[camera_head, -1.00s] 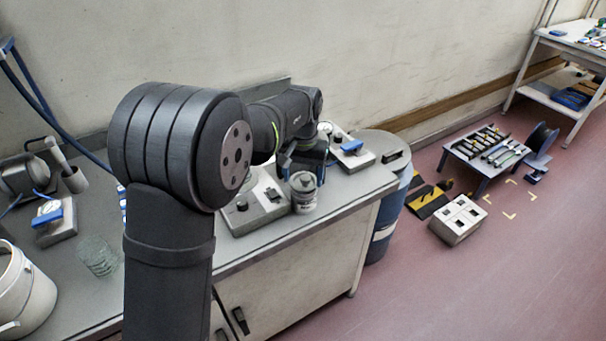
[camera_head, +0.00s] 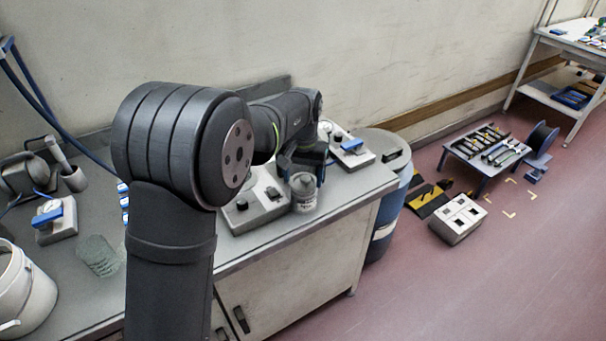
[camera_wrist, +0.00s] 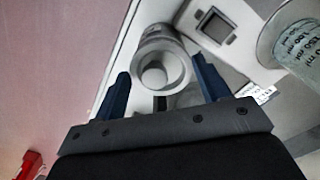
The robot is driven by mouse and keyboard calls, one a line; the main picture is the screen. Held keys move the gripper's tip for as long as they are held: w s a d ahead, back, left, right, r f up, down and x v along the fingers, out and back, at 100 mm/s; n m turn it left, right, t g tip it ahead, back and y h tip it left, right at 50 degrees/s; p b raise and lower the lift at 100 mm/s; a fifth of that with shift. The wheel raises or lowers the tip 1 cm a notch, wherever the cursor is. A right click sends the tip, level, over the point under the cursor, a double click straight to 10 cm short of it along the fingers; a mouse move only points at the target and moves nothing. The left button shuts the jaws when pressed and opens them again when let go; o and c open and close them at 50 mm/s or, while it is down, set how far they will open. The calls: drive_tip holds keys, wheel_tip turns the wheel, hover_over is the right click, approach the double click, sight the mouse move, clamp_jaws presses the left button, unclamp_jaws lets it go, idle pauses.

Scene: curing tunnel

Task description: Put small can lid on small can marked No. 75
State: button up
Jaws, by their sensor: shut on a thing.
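A small white can (camera_head: 305,203) with dark print stands near the bench's front edge in the head view; its number is too small to read. A grey rounded lid (camera_head: 302,183) shows at its top; whether it is fully seated I cannot tell. My gripper (camera_head: 303,160) is right behind and above the can, partly hidden by it and my arm. In the wrist view, my gripper's blue fingers (camera_wrist: 160,70) stand either side of a pale grey round piece with a raised centre, which looks like the lid (camera_wrist: 155,75). They are shut on it.
A grey box with a black knob (camera_head: 254,205) stands just left of the can. Another device with a blue part (camera_head: 348,148) is behind right. A clear graduated beaker (camera_wrist: 295,45) shows in the wrist view. A blue drum (camera_head: 388,215) stands beyond the bench's right end.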

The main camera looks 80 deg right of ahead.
drive_tip(key=shift+f, duration=0.15)
drive_tip(key=o, duration=1.1)
drive_tip(key=shift+c, duration=0.2)
drive_tip(key=shift+o, duration=0.6)
drive_tip(key=shift+r, duration=3.55)
drive_tip(key=shift+f, duration=3.35)
